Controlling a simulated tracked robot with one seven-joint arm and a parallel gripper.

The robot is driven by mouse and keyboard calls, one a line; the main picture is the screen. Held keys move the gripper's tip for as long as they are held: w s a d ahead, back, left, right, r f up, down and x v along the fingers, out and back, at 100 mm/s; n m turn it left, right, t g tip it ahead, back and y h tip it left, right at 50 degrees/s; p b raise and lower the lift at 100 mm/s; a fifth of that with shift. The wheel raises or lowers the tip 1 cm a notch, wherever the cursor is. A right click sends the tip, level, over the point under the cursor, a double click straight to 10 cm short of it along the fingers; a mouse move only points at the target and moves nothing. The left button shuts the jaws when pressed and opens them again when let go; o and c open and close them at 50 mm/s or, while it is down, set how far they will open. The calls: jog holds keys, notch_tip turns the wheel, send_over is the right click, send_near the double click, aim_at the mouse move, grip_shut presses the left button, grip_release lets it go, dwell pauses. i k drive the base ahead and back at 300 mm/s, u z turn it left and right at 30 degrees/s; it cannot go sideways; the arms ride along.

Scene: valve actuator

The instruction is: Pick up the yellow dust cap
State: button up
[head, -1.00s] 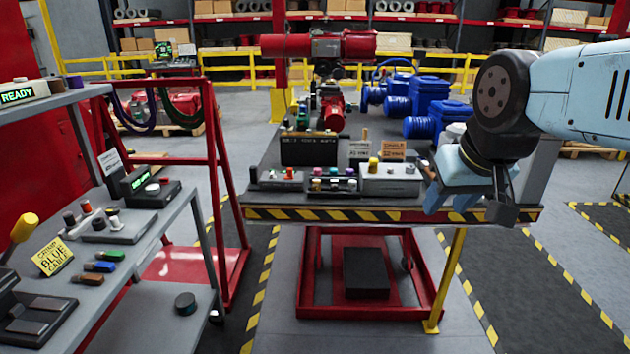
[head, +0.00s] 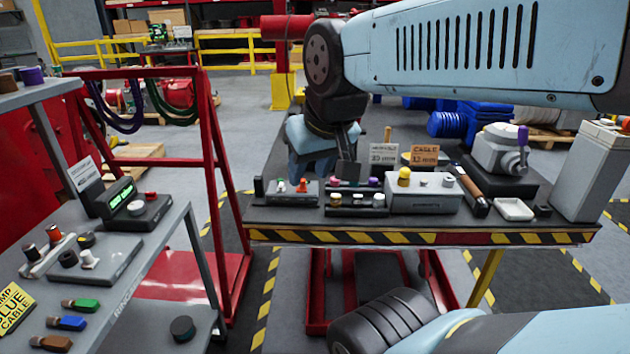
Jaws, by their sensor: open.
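The yellow dust cap (head: 404,176) stands upright on top of a grey box (head: 425,197) on the bench with the striped front edge. White knob-like parts sit beside it on the same box. My gripper (head: 328,170) hangs from the arm to the left of the cap in the picture, over the small parts on the bench. It is open and appears apart from the cap, with nothing seen between its fingers. Its far finger is partly hidden, and its exact height and depth relative to the cap are hard to tell.
A parts rack (head: 357,200) stands left of the grey box. A grey valve device (head: 500,150), a white dish (head: 514,209) and a pale cabinet (head: 590,170) are to the right. A side table (head: 130,265) is at the left.

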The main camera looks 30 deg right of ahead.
aim_at(404, 172)
jog(key=z, duration=0.25)
jog(key=i, duration=0.9)
jog(key=z, duration=0.6)
jog(key=k, duration=0.9)
jog(key=z, duration=0.25)
jog(key=i, duration=0.9)
jog(key=u, duration=0.1)
